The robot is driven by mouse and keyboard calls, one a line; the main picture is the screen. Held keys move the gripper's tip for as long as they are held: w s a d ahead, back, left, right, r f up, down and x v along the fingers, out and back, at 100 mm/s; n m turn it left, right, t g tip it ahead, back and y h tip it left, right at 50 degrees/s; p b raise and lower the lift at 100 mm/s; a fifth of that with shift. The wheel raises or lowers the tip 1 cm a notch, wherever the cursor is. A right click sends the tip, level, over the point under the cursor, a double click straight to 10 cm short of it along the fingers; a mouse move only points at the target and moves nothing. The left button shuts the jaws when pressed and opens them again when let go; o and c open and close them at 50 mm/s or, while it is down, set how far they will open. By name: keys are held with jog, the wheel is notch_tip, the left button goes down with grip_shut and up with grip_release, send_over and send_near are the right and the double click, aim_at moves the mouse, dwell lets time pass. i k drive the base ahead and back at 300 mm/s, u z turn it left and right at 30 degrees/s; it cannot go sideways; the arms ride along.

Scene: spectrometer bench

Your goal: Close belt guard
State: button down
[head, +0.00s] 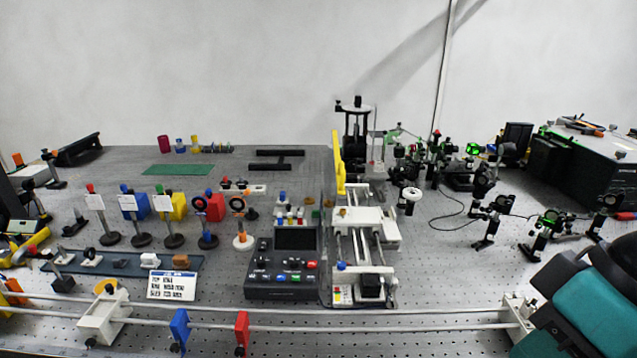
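The belt guard appears to be the narrow yellow panel (338,162) in the head view. It stands upright, tilted slightly, at the far left end of the white rail stage (372,215). It looks raised, with the rails and carriage in front of it uncovered. The hinge is too small to make out. My arm shows as a black and teal link at the lower right, well to the right of the stage. My gripper is not in view.
A control box (284,264) with a dark screen stands directly left of the stage. Optics on posts (490,205) crowd the bench to the right. A long horizontal rail (400,318) with clamps crosses the front edge. Filter holders (170,222) stand at the left.

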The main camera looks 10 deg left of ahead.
aim_at(329, 186)
jog(key=z, duration=0.05)
jog(key=k, duration=0.65)
jog(key=u, duration=1.05)
jog(key=i, duration=1.1)
jog(key=z, duration=0.3)
